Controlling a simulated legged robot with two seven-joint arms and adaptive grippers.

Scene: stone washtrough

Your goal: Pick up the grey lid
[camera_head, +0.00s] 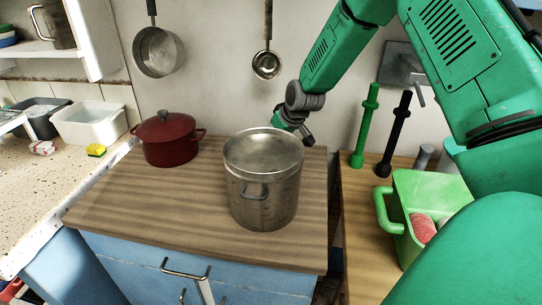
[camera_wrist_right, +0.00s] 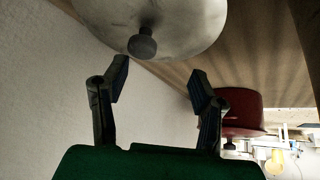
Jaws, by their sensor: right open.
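The grey lid (camera_wrist_right: 180,20) is a pale, stained metal disc with a dark round knob (camera_wrist_right: 142,43) at the top of the right wrist view. My right gripper (camera_wrist_right: 160,79) is open and empty, its two fingers spread, with the knob showing beyond the gap and apart from the fingers. In the head view this gripper (camera_head: 294,130) is at the far right rim of a big metal pot (camera_head: 262,195). I make out no knob on the pot's shiny round top there, so I cannot tell how the lid rests. My left gripper is out of view.
A red lidded pot (camera_head: 168,142) stands left on the wooden worktop (camera_head: 140,205); it also shows in the wrist view (camera_wrist_right: 230,108). A saucepan (camera_head: 156,52) and ladle (camera_head: 266,65) hang on the wall behind. A green bin (camera_head: 430,190) stands right. The worktop's front left is clear.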

